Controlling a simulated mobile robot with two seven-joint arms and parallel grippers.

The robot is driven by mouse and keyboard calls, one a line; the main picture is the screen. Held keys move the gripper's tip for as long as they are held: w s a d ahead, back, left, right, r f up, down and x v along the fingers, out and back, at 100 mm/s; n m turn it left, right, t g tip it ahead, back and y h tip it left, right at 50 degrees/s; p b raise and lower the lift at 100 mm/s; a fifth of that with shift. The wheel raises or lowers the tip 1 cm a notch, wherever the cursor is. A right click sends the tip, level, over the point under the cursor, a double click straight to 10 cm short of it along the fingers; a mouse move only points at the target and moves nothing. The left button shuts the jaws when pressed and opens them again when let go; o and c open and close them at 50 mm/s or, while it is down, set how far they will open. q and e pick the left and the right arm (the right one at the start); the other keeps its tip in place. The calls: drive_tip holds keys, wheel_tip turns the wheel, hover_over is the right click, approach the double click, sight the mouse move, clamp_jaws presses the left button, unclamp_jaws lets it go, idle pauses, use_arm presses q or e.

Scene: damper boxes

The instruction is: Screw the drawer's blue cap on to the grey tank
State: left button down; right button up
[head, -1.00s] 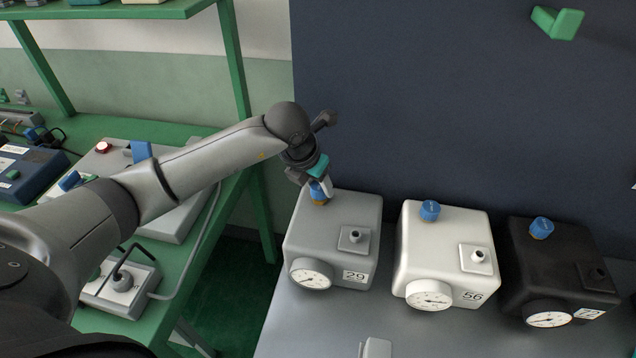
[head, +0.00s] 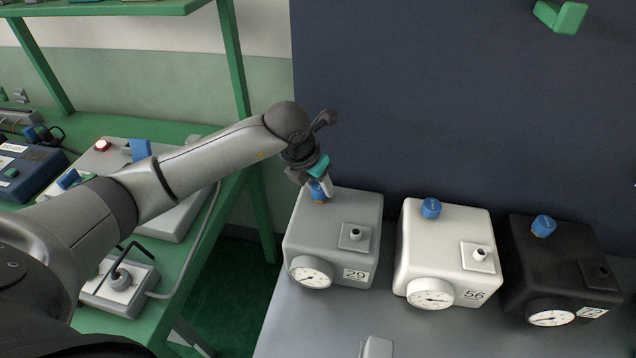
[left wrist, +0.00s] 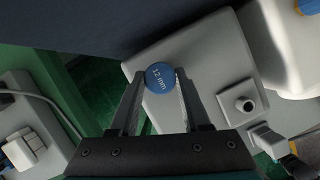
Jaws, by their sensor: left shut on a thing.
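The grey tank (head: 325,235), marked 29 with a round dial on its front, stands at the left of a row of three tanks. My left gripper (head: 319,187) is over its back left corner, pointing down, shut on a blue cap (head: 318,193). The cap is at the tank's brass neck; whether it is seated on the thread cannot be told. In the left wrist view the cap (left wrist: 160,77) sits between the two fingertips, its top reading 12 mm, with the grey tank's top (left wrist: 200,85) around it. My right gripper is not in view.
A white tank (head: 447,250) marked 56 and a black tank (head: 560,265) stand to the right, each with a blue cap on top. A green bench (head: 190,290) with devices is at the left. A dark blue wall (head: 460,100) rises behind the tanks.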

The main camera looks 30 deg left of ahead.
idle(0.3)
use_arm(q)
drive_tip(key=shift+c, duration=1.4)
unclamp_jaws()
drive_tip(key=c, duration=0.3)
drive_tip(key=shift+w, duration=0.35)
